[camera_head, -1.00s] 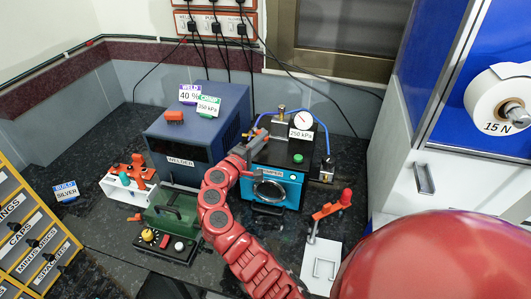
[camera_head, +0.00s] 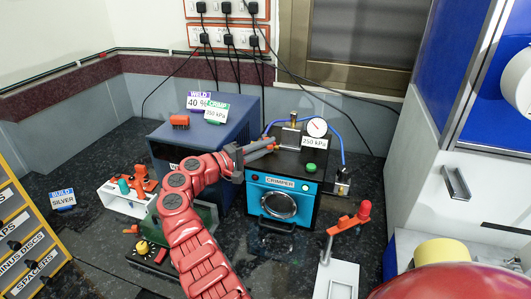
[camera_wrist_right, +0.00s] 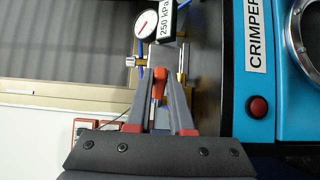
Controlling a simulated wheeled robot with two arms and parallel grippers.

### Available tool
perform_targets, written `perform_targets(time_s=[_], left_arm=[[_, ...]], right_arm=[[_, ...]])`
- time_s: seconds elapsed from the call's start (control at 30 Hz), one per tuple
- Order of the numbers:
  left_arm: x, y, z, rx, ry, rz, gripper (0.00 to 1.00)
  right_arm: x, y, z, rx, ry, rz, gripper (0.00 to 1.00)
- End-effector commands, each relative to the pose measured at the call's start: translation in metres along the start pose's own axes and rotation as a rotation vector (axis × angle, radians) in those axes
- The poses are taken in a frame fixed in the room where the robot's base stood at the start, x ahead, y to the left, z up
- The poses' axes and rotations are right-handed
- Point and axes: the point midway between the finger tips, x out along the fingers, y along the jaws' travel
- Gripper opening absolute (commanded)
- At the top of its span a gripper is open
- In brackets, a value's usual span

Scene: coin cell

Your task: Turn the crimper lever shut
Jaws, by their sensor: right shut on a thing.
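The crimper (camera_head: 314,188) is a black box with a bright blue front, a round silver-rimmed port and a "CRIMPER" label. It stands on the dark bench, and its blue front also shows at the right of the right wrist view (camera_wrist_right: 233,75). Its orange lever (camera_head: 262,148) is at the top left of the box. My right gripper (camera_head: 243,158) reaches it from the left and is shut on it. In the right wrist view, the orange lever end (camera_wrist_right: 158,84) sits between the two grey fingers (camera_wrist_right: 160,105). My left gripper is not in view.
A pressure gauge (camera_head: 317,127) and blue hose stand on top of the crimper. The blue-grey welder (camera_head: 238,106) is close on its left. A stand with an orange lever (camera_head: 349,222) is at its right front. A white rack (camera_head: 118,200) stands at left.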

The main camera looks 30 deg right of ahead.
Motion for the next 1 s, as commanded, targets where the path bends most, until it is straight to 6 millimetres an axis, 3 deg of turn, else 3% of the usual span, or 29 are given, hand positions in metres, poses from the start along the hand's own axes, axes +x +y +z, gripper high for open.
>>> perform_targets(time_s=[0.5, 0.53, 0.67, 1.0], left_arm=[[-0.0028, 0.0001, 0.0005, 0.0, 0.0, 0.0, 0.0], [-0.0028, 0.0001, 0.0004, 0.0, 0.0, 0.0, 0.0], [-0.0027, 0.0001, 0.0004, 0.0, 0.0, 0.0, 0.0], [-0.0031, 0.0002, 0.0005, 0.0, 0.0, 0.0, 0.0]], right_arm=[[-0.0008, -0.0004, -0.001, 0.001, -0.006, -0.002, 0.0], [-0.0008, -0.0004, -0.001, 0.001, -0.006, -0.002, 0.23], [-0.0006, -0.0002, -0.0008, 0.001, -0.007, -0.002, 0.47], [-0.0022, 0.0001, -0.0006, 0.001, -0.008, -0.001, 0.5]])
